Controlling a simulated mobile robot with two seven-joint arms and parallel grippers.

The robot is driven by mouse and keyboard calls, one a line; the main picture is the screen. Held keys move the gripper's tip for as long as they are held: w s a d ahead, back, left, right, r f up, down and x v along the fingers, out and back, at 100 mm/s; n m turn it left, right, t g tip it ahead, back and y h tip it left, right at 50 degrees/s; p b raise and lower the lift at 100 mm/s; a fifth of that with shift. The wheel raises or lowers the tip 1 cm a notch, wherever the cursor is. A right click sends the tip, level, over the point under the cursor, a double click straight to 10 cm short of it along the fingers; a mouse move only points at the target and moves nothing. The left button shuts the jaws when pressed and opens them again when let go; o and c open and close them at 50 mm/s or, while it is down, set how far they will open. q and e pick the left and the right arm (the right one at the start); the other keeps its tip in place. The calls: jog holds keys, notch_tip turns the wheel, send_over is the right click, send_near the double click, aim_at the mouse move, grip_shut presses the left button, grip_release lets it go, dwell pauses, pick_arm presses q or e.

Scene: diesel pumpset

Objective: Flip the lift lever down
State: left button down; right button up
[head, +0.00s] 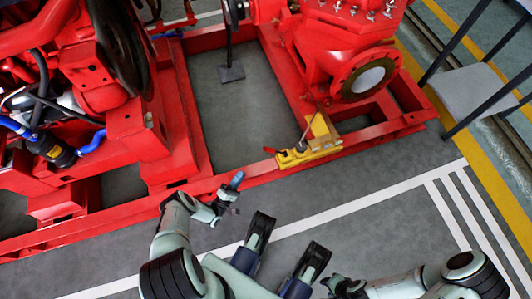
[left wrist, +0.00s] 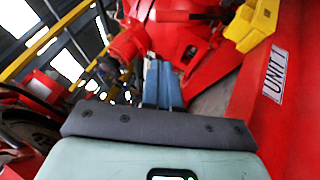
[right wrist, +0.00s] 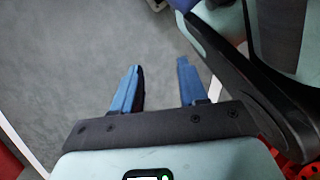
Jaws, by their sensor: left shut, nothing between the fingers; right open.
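A yellow unit (head: 312,152) sits on the red frame rail in the head view. A thin grey lever (head: 308,128) stands up from it at a tilt, beside a raised yellow plate. A small red handle (head: 269,150) sticks out at its left end. I cannot tell for sure which is the lift lever. My left gripper (head: 237,181) is shut and empty over the rail, left of the unit and apart from it. Its blue fingers (left wrist: 163,82) show in the left wrist view, with yellow parts (left wrist: 252,25) at upper right. My right gripper (right wrist: 157,82) is open and empty above the floor.
The red engine (head: 80,75) stands at left and the red pump (head: 345,50) behind the unit. The red base rail (head: 205,187) runs in front of them. Grey floor (head: 400,165) with white lines is free at right. A grey step (head: 470,90) with rails stands at far right.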

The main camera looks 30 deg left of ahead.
pick_arm(q)
jog(key=shift+s+a+f+n+t+y, duration=0.1)
jog(key=shift+s+a+n+t+y, duration=0.25)
jog(key=shift+s+n+y, duration=0.4)
pick_arm(e)
jog(key=shift+s, duration=0.9)
pick_arm(q)
jog(key=shift+w, duration=0.15)
jog(key=d+x, duration=0.2)
jog(key=x, duration=1.1)
jog(key=shift+s+d+r, duration=0.25)
jog(key=shift+d, duration=0.1)
pick_arm(e)
jog(key=shift+s+f+g, duration=0.1)
jog(key=shift+s+g, duration=0.15)
jog(key=shift+g, duration=0.05)
